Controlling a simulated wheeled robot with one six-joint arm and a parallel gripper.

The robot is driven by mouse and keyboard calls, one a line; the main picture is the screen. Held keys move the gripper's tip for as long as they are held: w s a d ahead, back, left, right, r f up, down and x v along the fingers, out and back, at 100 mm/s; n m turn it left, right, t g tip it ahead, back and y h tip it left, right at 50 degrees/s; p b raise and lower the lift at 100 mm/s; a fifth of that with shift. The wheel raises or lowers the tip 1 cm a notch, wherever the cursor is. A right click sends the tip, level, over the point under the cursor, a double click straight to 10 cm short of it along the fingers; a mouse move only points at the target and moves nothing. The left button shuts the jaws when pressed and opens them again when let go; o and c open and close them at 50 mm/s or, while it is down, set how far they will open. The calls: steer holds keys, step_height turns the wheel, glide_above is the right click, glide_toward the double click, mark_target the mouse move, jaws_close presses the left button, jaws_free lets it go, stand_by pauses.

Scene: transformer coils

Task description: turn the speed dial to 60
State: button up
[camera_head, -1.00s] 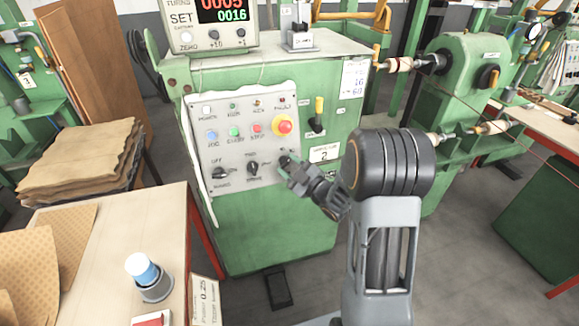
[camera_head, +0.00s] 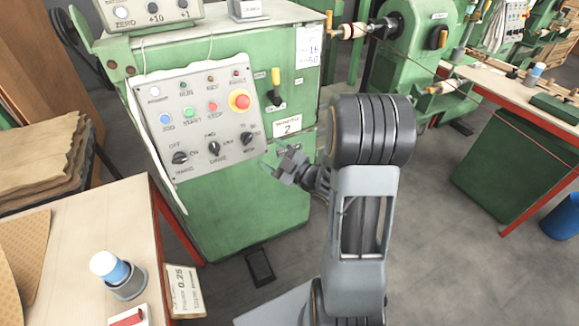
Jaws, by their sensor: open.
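The control panel (camera_head: 197,128) is a tilted light-grey plate on the front of the green machine. Three black knobs sit in its bottom row. The rightmost, the likely speed dial (camera_head: 247,139), has small marks around it, too small to read surely, so its setting is unclear. The other two are the left knob (camera_head: 180,158) and the middle knob (camera_head: 214,149). My gripper (camera_head: 271,155) is open and empty, just right of and below the dial, beside the panel's lower right edge. It appears apart from the dial and hides none of it.
A wooden table (camera_head: 75,235) with a blue-and-white capped container (camera_head: 112,270) stands at the lower left.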

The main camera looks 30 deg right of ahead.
steer(key=v, duration=0.6)
steer(key=shift+s+b, duration=0.35)
steer(key=shift+b, duration=0.05)
steer(key=shift+d, duration=0.15)
steer(key=d+f+m+g+h+p, duration=0.1)
steer(key=d+f+m+g+h, duration=0.7)
steer(key=d+f+m+h, duration=0.3)
steer(key=s+a+r+m+g+p, duration=0.1)
steer(key=s+a+r+g+p, duration=0.2)
steer(key=a+r, duration=0.6)
steer(key=s+a+r+m+g+p, duration=0.2)
steer(key=s+a+r+p, duration=0.3)
steer(key=r, duration=0.8)
steer(key=s+a, duration=0.3)
steer(key=a, duration=0.2)
steer(key=shift+g+y, duration=0.4)
